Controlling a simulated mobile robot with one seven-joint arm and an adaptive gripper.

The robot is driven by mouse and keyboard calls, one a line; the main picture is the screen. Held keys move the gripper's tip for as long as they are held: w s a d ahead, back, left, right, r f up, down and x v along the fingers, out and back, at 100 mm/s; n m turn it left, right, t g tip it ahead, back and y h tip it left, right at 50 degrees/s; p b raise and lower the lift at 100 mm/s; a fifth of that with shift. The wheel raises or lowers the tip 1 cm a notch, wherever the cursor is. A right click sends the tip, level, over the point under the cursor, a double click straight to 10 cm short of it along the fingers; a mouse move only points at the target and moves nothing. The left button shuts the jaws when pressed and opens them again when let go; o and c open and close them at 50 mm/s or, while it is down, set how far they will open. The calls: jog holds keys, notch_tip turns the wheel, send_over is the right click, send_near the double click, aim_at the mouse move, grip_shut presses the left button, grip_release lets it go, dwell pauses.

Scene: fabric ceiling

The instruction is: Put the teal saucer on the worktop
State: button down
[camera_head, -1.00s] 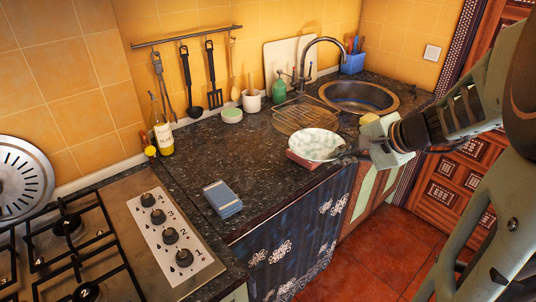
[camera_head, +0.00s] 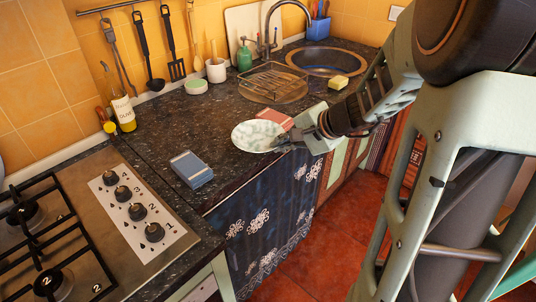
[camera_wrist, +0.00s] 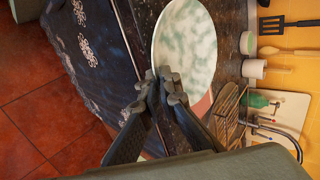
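The teal saucer (camera_head: 257,136) is a shallow pale dish with mottled green-teal patches. It is at the front edge of the dark speckled worktop (camera_head: 160,135). My gripper (camera_head: 289,141) comes from the right and is closed on the saucer's near-right rim. The wrist view shows the fingertips (camera_wrist: 167,86) meeting at the rim of the saucer (camera_wrist: 188,45), whose face is empty. The saucer looks roughly level, over the worktop. I cannot tell whether its underside touches the surface.
A reddish flat block (camera_head: 275,117) lies just behind the saucer. A blue box (camera_head: 191,169) lies to the left, near the hob (camera_head: 130,215). Bare worktop lies between the blue box and the rack.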

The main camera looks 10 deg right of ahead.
jog(key=shift+w+a+f, duration=0.25)
jog(key=shift+a+f, duration=0.2)
jog(key=shift+f, duration=0.15)
jog(key=shift+w+a+f, duration=0.2)
jog(key=shift+a+f, duration=0.2)
jog(key=shift+f, duration=0.15)
jog(key=shift+w+a+f+b, duration=0.15)
jog(key=shift+f+b, duration=0.1)
jog(key=shift+f, duration=0.7)
jog(key=shift+a+f+b, duration=0.1)
jog(key=shift+f+b, duration=0.1)
jog(key=shift+f, duration=0.7)
jog(key=shift+f, duration=0.1)
jog(key=c, duration=2.7)
grip_release()
jog(key=shift+f, duration=0.1)
jog(key=o, duration=0.5)
jog(key=shift+o, duration=0.2)
